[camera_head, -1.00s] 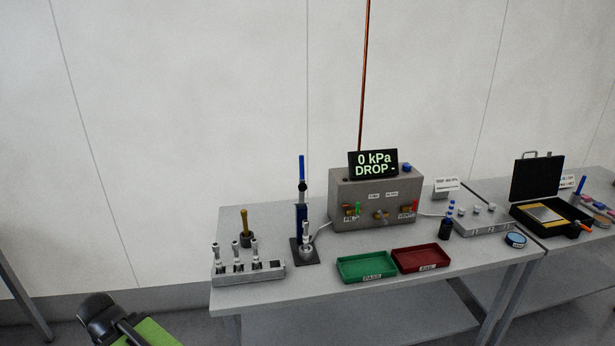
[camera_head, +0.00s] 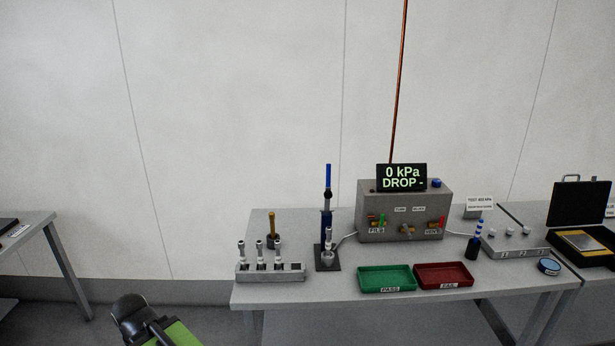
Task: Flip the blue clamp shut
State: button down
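The blue clamp (camera_head: 327,222) stands on a dark base plate towards the left of the bench. Its blue handle (camera_head: 328,175) points straight up, above a dark joint and blue body. A small silvery fitting (camera_head: 329,250) stands upright at the front of the clamp's base; whether the clamp touches it is too small to tell. A black and green part (camera_head: 135,314) at the lower left edge, in front of the bench, may be my gripper end. No fingers can be made out, and it is well apart from the clamp.
A rack of fittings (camera_head: 270,278) and a gold-handled tool (camera_head: 271,228) are left of the clamp. A grey test box (camera_head: 405,205) reading 0 kPa stands right. Green (camera_head: 386,268) and red (camera_head: 443,265) trays lie in front. Another table (camera_head: 30,229) is far left.

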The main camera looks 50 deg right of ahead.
aim_at(328, 194)
jog(key=i, duration=1)
jog(key=u, duration=0.05)
